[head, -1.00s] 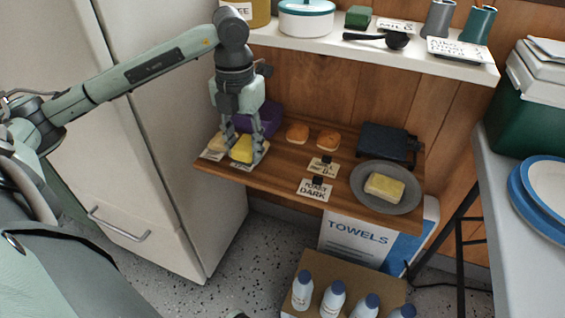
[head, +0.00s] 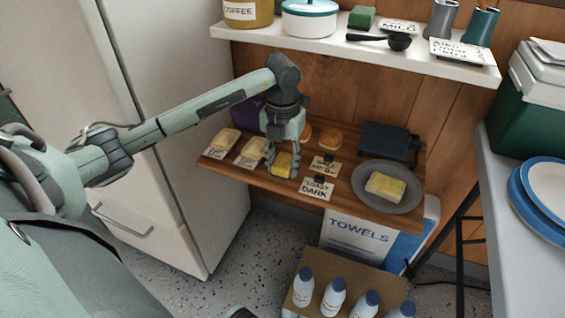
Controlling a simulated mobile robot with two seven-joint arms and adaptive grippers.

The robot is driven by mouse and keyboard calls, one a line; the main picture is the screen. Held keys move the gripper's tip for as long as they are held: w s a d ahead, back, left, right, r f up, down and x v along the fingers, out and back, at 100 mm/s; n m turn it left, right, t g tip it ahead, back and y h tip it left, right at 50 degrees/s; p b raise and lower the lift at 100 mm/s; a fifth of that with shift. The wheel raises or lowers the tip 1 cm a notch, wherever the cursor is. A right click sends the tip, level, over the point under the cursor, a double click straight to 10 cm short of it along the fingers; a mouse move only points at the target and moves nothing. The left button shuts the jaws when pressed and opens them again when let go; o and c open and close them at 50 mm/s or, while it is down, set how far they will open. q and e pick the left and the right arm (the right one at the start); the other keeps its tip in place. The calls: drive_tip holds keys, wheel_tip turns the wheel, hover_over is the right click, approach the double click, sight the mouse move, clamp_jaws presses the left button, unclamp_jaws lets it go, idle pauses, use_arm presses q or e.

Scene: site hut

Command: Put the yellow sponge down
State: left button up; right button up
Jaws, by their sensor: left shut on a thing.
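My left gripper (head: 282,172) points down over the lower wooden shelf, shut on the yellow sponge (head: 283,162). The fingers hide part of the sponge's sides. The sponge is low, close to the shelf board, just left of the small cards; I cannot tell whether it touches the wood. My right gripper is not in view.
Two pale slabs (head: 255,148) lie on cards at the shelf's left. A white shelf (head: 350,48) overhangs behind. Bottles (head: 334,297) stand below.

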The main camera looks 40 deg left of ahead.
sight(282, 163)
use_arm(q)
drive_tip(key=shift+f, duration=0.1)
drive_tip(key=o, duration=0.9)
drive_tip(key=shift+o, duration=0.2)
wheel_tip(282, 163, up, 8)
drive_tip(key=shift+f, duration=0.1)
